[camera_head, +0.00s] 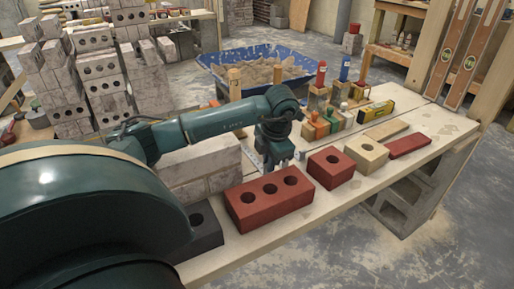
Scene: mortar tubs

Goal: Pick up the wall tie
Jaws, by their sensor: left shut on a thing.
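My left gripper (278,162) reaches in from the left over the plank bench (335,205). It points down behind the red three-hole brick (268,198) and is shut on a thin thing, which I take to be the wall tie. The fingertips and most of the wall tie are hidden by the gripper body and the brick, so its shape is not clear. My right gripper is not in view.
A half-size red brick (331,167), a cream block (366,154) and a flat red tile (407,145) line the bench's front. A dark block (204,228) sits front left. Grey blockwork (203,172) stands behind it. Colored-handled tools (320,125) and a yellow level (376,112) lie behind.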

